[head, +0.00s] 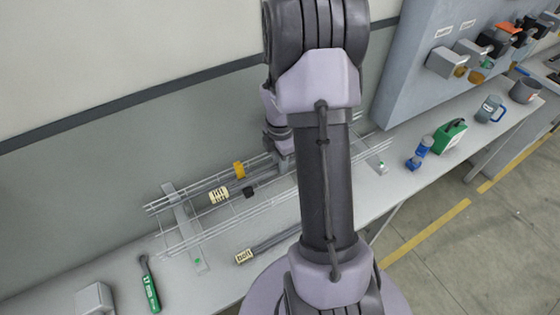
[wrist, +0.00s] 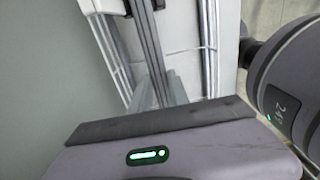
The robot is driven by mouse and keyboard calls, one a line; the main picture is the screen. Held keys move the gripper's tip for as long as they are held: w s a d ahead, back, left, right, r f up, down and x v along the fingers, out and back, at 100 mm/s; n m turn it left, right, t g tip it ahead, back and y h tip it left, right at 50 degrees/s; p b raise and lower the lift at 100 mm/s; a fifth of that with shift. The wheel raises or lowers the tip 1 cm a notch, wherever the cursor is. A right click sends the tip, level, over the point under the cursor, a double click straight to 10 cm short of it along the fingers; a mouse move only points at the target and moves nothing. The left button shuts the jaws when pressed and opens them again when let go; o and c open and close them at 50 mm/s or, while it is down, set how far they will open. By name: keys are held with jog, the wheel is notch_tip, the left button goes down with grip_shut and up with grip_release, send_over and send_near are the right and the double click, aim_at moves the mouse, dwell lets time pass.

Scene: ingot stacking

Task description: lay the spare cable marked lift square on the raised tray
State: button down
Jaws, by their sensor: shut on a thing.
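The raised tray (head: 160,207) is a wire rack on flat metal brackets along the wall side of the bench. My gripper (head: 285,168) is over the tray in the head view, partly behind my arm. It is shut on a grey cable (head: 266,181), at or just above the tray wires; contact is unclear. A cream tag (head: 219,195) with dark marks, a black piece (head: 249,192) and a yellow piece (head: 239,170) show at the tray; the tag's word is not readable. The wrist view shows long grey bars (wrist: 150,45) ahead, with the fingertips hidden.
Another dark cable (head: 275,242), with a cream tag apparently reading "bolt", lies on the bench in front of the tray. A green-handled tool (head: 149,285) and white block (head: 95,298) are at left. A blue item (head: 419,154), green case (head: 449,136) and jug (head: 489,109) stand at right.

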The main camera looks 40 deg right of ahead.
jog(key=shift+f+b, duration=0.4)
jog(key=shift+f, duration=0.2)
dwell(0.3)
jog(key=c, duration=1.5)
grip_release()
jog(key=shift+r+p, duration=1.4)
jog(key=shift+r, duration=0.2)
jog(key=shift+o, duration=0.5)
